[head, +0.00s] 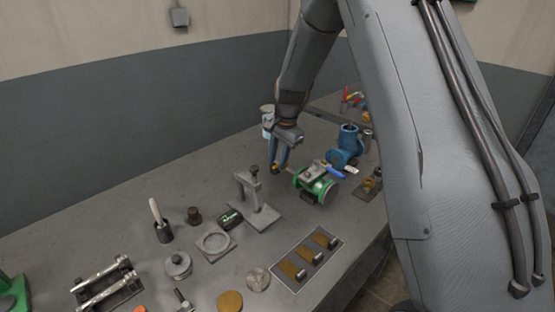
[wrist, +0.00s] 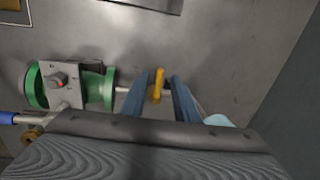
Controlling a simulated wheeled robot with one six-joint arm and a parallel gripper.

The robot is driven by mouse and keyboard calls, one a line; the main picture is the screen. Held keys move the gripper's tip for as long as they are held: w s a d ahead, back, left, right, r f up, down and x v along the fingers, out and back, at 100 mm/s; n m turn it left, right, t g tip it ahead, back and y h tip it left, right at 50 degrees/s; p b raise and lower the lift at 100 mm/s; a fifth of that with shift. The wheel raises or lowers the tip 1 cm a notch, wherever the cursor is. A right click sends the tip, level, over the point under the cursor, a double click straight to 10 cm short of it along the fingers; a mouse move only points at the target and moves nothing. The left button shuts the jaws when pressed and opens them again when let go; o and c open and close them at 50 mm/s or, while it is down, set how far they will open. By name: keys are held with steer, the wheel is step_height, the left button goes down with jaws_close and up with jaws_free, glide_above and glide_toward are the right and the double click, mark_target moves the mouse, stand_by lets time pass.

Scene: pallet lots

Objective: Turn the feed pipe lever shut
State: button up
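A green flanged valve (head: 317,187) lies on the bench with a grey plate and a blue-gripped lever (head: 335,170); the valve body also shows in the wrist view (wrist: 97,88). A thin grey pipe (wrist: 122,89) runs from it toward my gripper. A small yellow lever (wrist: 158,84) stands between the blue fingers of my gripper (wrist: 159,92), with a gap on both sides. My gripper (head: 280,165) is open, low over the bench just left of the green valve in the head view. I cannot tell which lever is the feed pipe's.
A blue valve body (head: 347,143) stands behind the green one. A grey clamp stand (head: 257,198) is in front of my gripper. A tray with brown pieces (head: 306,259) lies at the front edge. Bare bench lies along the wall at left.

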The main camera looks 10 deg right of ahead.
step_height(320, 180, up, 8)
steer(key=s+b, duration=0.1)
steer(key=b, duration=0.1)
steer(key=shift+s+d+f, duration=0.15)
steer(key=shift+d+f, duration=0.05)
steer(key=shift+d, duration=0.25)
steer(key=s+d+f+n, duration=0.1)
steer(key=s+n, duration=0.4)
steer(key=s, duration=1)
steer(key=s+d+f+n+h+b, duration=0.1)
steer(key=s+n, duration=0.4)
steer(key=s, duration=1)
step_height(320, 180, down, 2)
steer(key=shift+d+f+n, duration=0.25)
steer(key=shift+d+n, duration=0.15)
steer(key=shift+d, duration=0.3)
